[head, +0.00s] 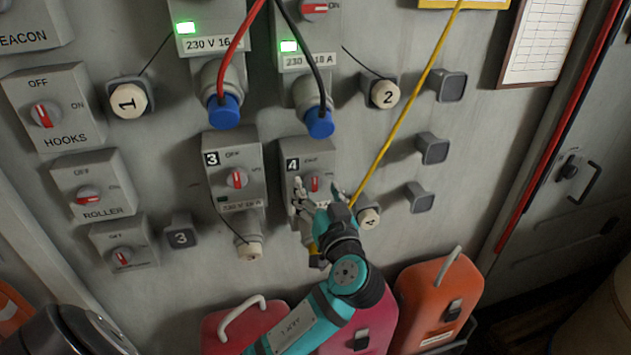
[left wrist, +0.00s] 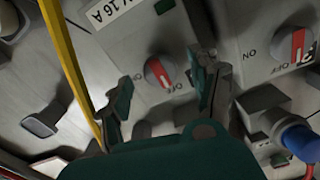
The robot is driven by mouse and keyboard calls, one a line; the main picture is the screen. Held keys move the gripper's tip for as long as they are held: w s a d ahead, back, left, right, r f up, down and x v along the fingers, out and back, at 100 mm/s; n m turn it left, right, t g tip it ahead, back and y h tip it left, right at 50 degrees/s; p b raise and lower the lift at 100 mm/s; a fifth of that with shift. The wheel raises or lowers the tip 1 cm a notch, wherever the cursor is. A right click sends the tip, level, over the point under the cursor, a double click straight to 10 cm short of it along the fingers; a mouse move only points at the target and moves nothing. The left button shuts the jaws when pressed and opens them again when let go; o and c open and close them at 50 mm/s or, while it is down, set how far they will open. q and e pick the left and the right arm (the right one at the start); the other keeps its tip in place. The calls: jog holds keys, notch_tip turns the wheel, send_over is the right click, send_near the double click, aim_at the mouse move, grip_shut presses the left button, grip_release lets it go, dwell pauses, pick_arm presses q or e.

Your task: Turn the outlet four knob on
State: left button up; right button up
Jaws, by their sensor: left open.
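The outlet four box (head: 294,160) is on the grey wall panel, marked 4. Its red-and-white knob (head: 314,183) shows just above my left gripper (head: 317,193). In the left wrist view this knob (left wrist: 158,72) appears between the two open fingers of the gripper (left wrist: 163,92), with nothing held. Its red bar lies diagonally, one end near the OFF lettering. I cannot tell whether a finger touches it. A dark green, unlit indicator (left wrist: 165,6) shows on the box. The gripper hides the lower part of the box. My right gripper is not in view.
The outlet three box (head: 232,160) is close on the left. Blue plugs (head: 320,123) with black and red cables hang above. A yellow cable (head: 403,98) runs down right beside the gripper. Square holders (head: 432,148) stick out at right.

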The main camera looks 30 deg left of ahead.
pick_arm(q)
jog(key=shift+x, duration=0.95)
jog(key=shift+c, duration=0.3)
jog(key=c, duration=1.1)
